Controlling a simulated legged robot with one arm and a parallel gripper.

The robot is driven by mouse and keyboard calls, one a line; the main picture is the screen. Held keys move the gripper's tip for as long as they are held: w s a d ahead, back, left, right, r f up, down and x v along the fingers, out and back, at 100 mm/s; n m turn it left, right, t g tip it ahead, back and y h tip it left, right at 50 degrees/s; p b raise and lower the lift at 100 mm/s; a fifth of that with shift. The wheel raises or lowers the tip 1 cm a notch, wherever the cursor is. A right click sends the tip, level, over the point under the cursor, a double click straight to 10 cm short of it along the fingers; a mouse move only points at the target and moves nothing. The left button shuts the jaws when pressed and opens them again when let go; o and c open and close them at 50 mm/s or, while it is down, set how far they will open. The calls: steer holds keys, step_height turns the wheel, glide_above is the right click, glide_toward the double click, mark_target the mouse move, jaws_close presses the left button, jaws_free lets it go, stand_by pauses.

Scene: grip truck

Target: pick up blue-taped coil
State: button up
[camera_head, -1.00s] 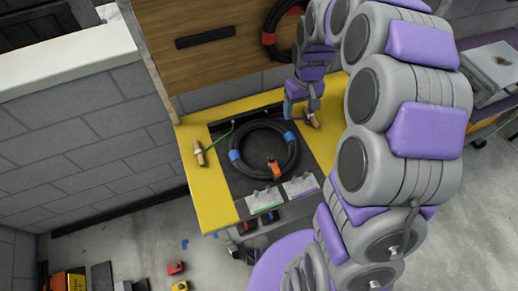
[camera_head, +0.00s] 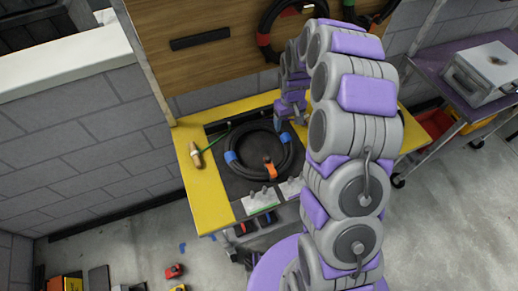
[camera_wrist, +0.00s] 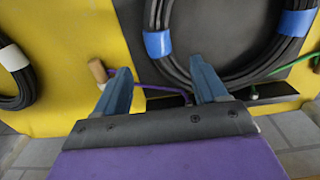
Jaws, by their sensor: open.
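The blue-taped coil (camera_head: 240,137) is a black cable ring with blue tape bands and an orange piece at its front. It lies on a dark panel of the yellow table. In the wrist view its near arc (camera_wrist: 176,70) and two blue bands show, and its far part is cut off. My gripper (camera_head: 291,112) is above the coil's back right edge in the head view. In the wrist view my gripper (camera_wrist: 161,78) is open, with nothing between its fingers. Its right fingertip overlaps the coil's edge in the picture; I cannot tell whether they touch.
The yellow table (camera_head: 205,195) carries a green cable with a tan handle (camera_head: 195,154). A red-taped coil (camera_head: 265,25) hangs on the wooden board behind. A white-taped coil (camera_wrist: 12,75) is at the wrist view's left. A cart (camera_head: 450,75) holds a silver case at the right.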

mark_target(286, 137)
step_height(286, 137, down, 4)
steer(key=shift+f, duration=0.1)
steer(key=shift+s+f+b, duration=0.15)
steer(key=shift+f+b, duration=0.25)
steer(key=shift+f, duration=0.95)
steer(key=shift+s+f+b, duration=0.1)
steer(key=shift+f+b, duration=0.25)
steer(key=shift+f, duration=0.95)
jaws_close()
